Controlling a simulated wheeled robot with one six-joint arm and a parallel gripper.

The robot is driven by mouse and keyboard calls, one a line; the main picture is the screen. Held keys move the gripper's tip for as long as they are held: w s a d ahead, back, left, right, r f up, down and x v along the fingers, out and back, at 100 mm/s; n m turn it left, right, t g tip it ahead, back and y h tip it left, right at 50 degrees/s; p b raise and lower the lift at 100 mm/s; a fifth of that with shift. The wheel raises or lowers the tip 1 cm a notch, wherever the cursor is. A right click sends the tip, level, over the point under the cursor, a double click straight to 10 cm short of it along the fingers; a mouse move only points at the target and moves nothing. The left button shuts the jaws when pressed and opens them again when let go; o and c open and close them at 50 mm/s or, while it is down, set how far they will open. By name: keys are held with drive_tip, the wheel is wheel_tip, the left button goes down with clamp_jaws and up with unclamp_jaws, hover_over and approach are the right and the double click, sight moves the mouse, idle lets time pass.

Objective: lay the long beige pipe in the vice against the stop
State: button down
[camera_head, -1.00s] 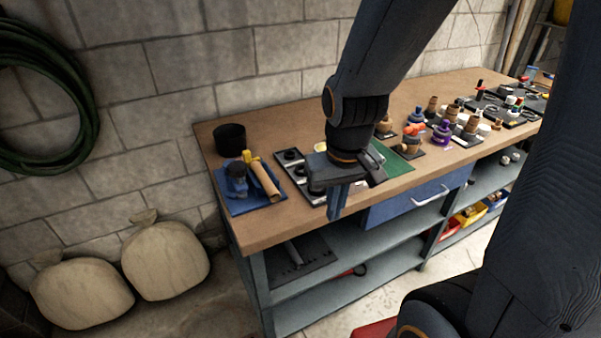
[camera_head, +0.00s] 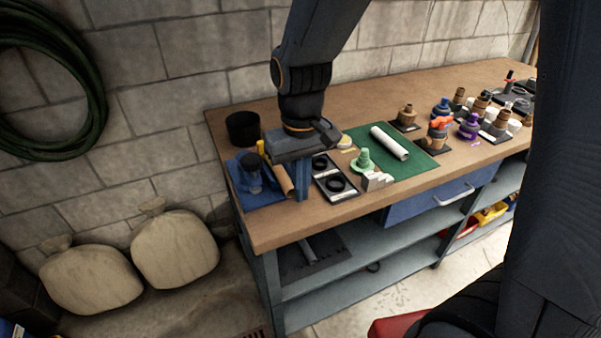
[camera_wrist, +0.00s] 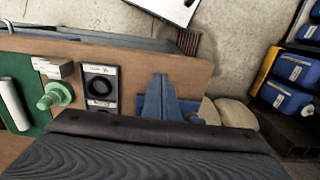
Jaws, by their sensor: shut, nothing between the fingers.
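The beige pipe (camera_head: 283,180) lies at the blue vice (camera_head: 248,172), on a blue base plate (camera_head: 262,197) at the left end of the bench. A small yellow piece (camera_head: 261,147) shows at the pipe's far end; I cannot tell whether they touch. My gripper (camera_head: 302,194) is shut and empty, fingers pointing down just right of the pipe, and my wrist hides part of the pipe. In the wrist view the shut blue fingers (camera_wrist: 160,85) are in the middle; the pipe cannot be made out there.
A black tray with dark rings (camera_head: 335,184) lies right of my gripper. A green fitting (camera_head: 363,160), a grey-white block (camera_head: 377,181) and a white pipe (camera_head: 390,142) on a green mat (camera_head: 418,158) are further right. A black cup (camera_head: 243,128) stands behind the vice.

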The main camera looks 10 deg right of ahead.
sight(291, 188)
wheel_tip(291, 188, down, 4)
drive_tip(key=shift+f, duration=0.25)
drive_tip(key=w, duration=0.1)
drive_tip(key=w+a+p, duration=0.1)
drive_tip(key=w, duration=0.1)
drive_tip(key=shift+w+p, duration=0.35)
drive_tip(key=shift+w, duration=0.05)
drive_tip(key=shift+w+a, duration=0.3)
drive_tip(key=shift+w, duration=0.6)
